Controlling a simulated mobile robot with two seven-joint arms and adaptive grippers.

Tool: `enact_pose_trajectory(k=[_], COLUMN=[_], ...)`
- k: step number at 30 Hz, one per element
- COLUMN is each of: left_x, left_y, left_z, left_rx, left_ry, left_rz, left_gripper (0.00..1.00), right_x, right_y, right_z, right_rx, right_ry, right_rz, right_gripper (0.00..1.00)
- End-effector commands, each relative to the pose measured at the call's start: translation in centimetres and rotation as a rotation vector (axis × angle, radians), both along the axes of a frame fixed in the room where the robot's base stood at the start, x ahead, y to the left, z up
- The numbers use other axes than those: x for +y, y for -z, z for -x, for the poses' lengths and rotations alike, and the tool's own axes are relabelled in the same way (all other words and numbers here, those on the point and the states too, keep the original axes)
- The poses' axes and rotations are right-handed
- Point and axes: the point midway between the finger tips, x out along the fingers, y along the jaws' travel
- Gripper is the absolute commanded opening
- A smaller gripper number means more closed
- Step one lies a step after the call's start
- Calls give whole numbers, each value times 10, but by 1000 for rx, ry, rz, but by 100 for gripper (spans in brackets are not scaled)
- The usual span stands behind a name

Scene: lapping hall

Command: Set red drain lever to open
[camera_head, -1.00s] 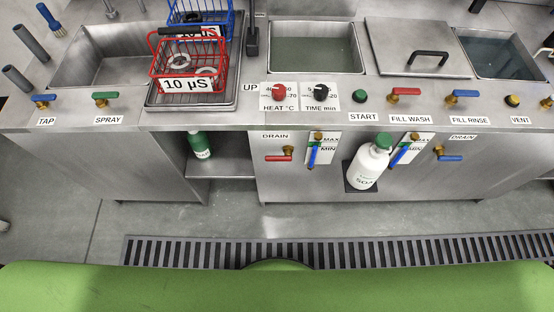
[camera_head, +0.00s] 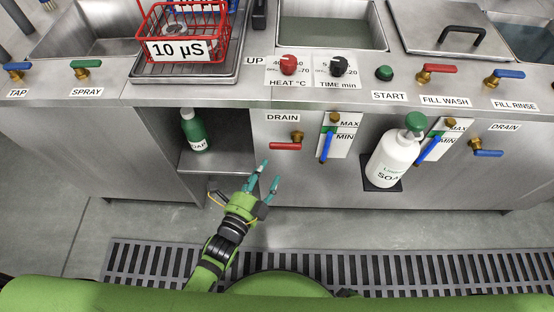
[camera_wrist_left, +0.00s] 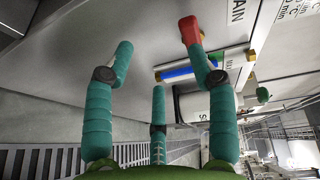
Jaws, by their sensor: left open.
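The red drain lever (camera_head: 285,146) lies horizontally on the front panel under the DRAIN label (camera_head: 283,118), pointing left from its brass valve (camera_head: 297,137). My left gripper (camera_head: 267,176) is open and empty, just below and left of the lever in the head view. In the left wrist view, the gripper's teal fingers (camera_wrist_left: 160,62) are spread apart. There the red lever (camera_wrist_left: 190,29) shows at the tip of the right-hand finger; I cannot tell whether they touch. The brass valve is not clear in that view. My right gripper is not in view.
A blue level gauge (camera_head: 327,147) is just right of the lever. A white soap bottle (camera_head: 394,158) stands further right, near a blue drain lever (camera_head: 488,153). A green soap bottle (camera_head: 195,133) stands on a shelf at left. A floor grate (camera_head: 400,256) runs in front.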

Motion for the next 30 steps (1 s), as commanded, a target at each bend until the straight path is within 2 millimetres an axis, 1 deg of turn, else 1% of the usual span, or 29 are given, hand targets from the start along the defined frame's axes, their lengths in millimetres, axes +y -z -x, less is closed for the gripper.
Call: enact_pose_trajectory(k=[1, 3, 6, 8, 15, 18, 22, 29, 30], left_x=[-3, -6, -10, -13, -27, -31, -33, -34, -33], left_y=[-8, -20, -27, -27, -26, -26, -25, -25, -25], left_z=[-2, -5, -13, -20, -54, -64, -70, -70, -70], left_rx=[-57, -105, -126, -124, -120, -118, -118, -116, -116], left_ry=[9, 14, 15, 15, 15, 15, 15, 15, 15], left_rz=[-26, -51, -62, -62, -61, -60, -62, -61, -61], left_gripper=[57, 57, 57, 57, 57, 57, 57, 57, 49], right_x=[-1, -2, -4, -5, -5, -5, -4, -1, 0], right_y=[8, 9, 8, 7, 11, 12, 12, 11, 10], right_z=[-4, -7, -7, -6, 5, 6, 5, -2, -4], right_rx=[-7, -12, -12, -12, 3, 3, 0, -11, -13], right_ry=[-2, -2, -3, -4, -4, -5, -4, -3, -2], right_rz=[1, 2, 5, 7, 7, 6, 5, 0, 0], right_gripper=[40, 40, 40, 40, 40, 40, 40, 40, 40])
